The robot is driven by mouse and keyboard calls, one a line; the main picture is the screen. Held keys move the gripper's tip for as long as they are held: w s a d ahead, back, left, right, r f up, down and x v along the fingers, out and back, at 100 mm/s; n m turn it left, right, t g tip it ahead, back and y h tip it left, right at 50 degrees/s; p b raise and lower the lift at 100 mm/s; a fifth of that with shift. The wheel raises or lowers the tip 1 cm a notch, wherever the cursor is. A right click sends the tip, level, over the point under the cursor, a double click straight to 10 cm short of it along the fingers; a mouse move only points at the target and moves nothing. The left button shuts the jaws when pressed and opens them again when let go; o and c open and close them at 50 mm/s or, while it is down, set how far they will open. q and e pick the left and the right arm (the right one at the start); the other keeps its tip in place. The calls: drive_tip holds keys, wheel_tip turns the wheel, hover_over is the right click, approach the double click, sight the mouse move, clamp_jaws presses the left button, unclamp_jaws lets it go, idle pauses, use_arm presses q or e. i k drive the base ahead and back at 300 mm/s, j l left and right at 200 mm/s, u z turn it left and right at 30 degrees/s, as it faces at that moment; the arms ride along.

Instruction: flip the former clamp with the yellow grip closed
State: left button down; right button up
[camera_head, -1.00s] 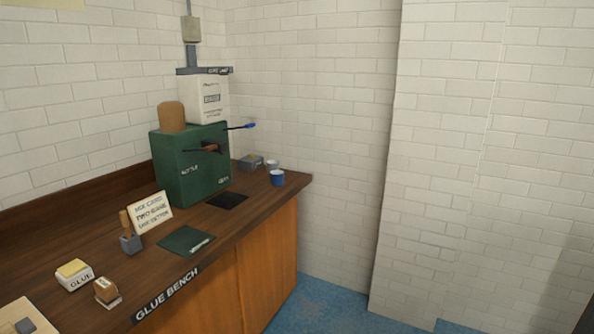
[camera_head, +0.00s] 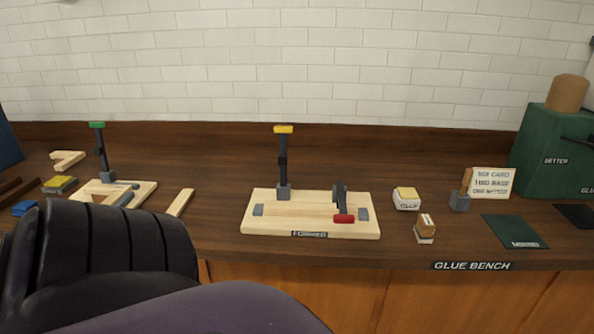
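The former is a pale wooden board (camera_head: 262,226) on the bench, with a label reading FORMER on its front edge. At its back left a clamp with a yellow grip (camera_head: 283,129) stands upright on a grey base. At its right a clamp with a red grip (camera_head: 344,218) lies low over the wood strip on the board. Neither of my grippers is in view.
A second board (camera_head: 146,187) with an upright green-grip clamp (camera_head: 97,126) stands to the left. A glue pot (camera_head: 406,199), a stamp-like block (camera_head: 425,227) and a card (camera_head: 492,182) lie right.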

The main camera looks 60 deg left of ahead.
sight(283, 131)
drive_tip(key=u, duration=1.9)
drive_tip(key=z, duration=2.05)
drive_tip(key=k+j, duration=1.1)
drive_tip(key=j, duration=0.15)
